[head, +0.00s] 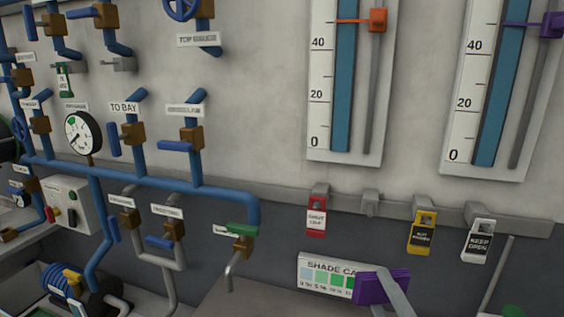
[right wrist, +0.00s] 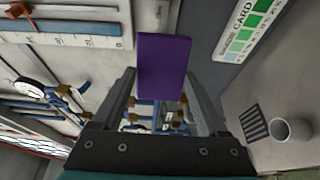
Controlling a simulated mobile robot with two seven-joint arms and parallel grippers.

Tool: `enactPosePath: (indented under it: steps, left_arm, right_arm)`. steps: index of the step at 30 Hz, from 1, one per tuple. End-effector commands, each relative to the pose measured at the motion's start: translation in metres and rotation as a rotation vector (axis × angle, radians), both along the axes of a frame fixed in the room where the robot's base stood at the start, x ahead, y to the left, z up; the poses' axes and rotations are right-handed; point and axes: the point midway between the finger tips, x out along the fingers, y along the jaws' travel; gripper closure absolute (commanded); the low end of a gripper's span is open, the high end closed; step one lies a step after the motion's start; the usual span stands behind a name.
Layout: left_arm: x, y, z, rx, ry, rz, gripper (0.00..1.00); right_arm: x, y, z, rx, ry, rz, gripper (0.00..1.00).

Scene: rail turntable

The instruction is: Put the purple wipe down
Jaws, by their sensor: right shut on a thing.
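The purple wipe (head: 380,287) is a flat purple block near the bottom of the head view, raised in front of the shade card. My right gripper (head: 398,292) is shut on it, and only a grey part of the gripper shows at the frame's lower edge. In the right wrist view the wipe (right wrist: 163,66) stands up between the two dark fingers of the gripper (right wrist: 165,85). I cannot tell how far the wipe is above the surface below. My left gripper is not in view.
The shade card (head: 325,275) stands behind the wipe. Red (head: 316,217), yellow (head: 422,232) and white (head: 478,241) tags hang on a wall rail. Blue pipes with valves (head: 170,180) fill the left. A grey cup (right wrist: 292,130) and a striped dark patch (right wrist: 253,122) are on the counter (right wrist: 285,88).

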Motion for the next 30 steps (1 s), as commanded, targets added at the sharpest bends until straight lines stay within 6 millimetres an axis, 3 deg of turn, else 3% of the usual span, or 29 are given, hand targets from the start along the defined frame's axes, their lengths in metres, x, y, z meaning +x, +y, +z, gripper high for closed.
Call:
enactPosePath:
  steps: [5, 9, 30]
  left_arm:
    - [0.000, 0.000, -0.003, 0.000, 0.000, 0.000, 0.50]
    - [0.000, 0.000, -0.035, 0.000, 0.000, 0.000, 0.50]
    - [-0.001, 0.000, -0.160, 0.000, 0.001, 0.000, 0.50]
  right_arm:
    - [0.002, 0.009, 0.001, 0.005, -0.001, -0.071, 0.68]
    - [0.002, 0.008, -0.031, -0.003, 0.000, -0.064, 0.68]
    - [0.002, 0.008, -0.156, -0.002, 0.000, -0.062, 0.68]
